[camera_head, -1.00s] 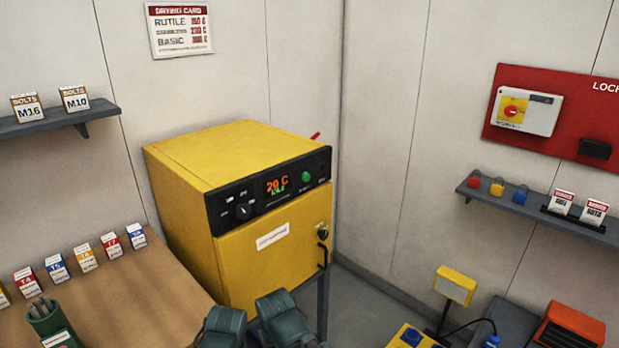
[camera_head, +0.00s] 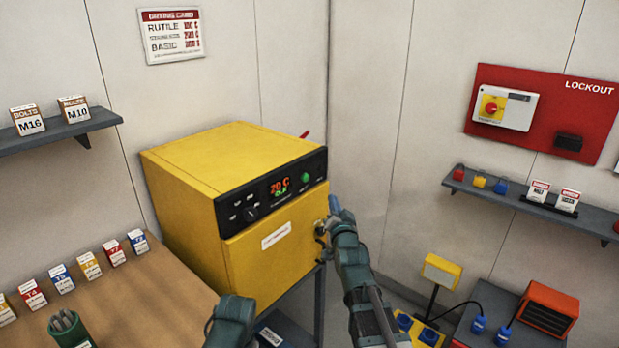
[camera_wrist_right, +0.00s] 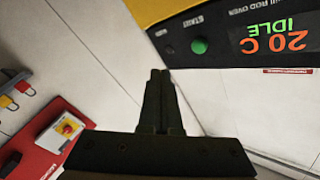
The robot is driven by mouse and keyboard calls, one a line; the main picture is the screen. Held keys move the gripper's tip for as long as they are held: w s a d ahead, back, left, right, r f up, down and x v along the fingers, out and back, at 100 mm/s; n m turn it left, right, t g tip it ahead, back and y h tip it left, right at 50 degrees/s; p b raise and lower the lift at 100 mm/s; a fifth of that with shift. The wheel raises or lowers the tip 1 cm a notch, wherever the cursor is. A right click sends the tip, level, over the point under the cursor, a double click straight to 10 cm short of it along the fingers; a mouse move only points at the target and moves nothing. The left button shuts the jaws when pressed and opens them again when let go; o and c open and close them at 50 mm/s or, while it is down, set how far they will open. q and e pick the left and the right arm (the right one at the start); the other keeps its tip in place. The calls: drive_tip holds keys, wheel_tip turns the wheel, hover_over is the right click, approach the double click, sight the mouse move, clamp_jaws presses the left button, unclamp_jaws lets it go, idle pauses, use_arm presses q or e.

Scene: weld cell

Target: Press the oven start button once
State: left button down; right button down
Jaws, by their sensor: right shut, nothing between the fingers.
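The yellow oven (camera_head: 200,170) stands in the corner with a black front panel. Its green start button (camera_head: 306,178) is right of the display, which reads 20 C. In the right wrist view the green start button (camera_wrist_right: 199,46) sits beside the word START, and the display (camera_wrist_right: 270,35) reads 20 C IDLE. My right gripper (camera_head: 334,205) is in front of the oven's right side, below and right of the button. In the wrist view my right gripper (camera_wrist_right: 160,74) is shut and empty, its fingertips apart from the button. My left gripper is not in view; only part of that arm shows.
The oven door's latch (camera_head: 320,230) is close to my right gripper. A wooden bench (camera_head: 130,290) with small boxes is at left. A red lockout board (camera_head: 545,110) and a shelf (camera_head: 530,205) are on the right wall. Open space lies right of the oven.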

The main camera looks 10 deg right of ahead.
sight(309, 177)
drive_tip(key=shift+s+d+r+m+t+h, duration=0.15)
drive_tip(key=shift+d+r+m+t+h, duration=0.3)
drive_tip(key=shift+d+r, duration=0.5)
drive_tip(key=shift+a+r, duration=0.1)
drive_tip(key=w+a, duration=0.5)
drive_tip(key=w, duration=0.2)
drive_tip(key=shift+a, duration=0.2)
idle(1.7)
drive_tip(key=shift+w+a, duration=0.25)
drive_tip(key=shift+w, duration=0.1)
drive_tip(key=shift+w+a, duration=0.35)
drive_tip(key=shift+w, duration=0.1)
idle(0.9)
drive_tip(key=shift+s, duration=0.15)
drive_tip(key=shift+s+d, duration=0.6)
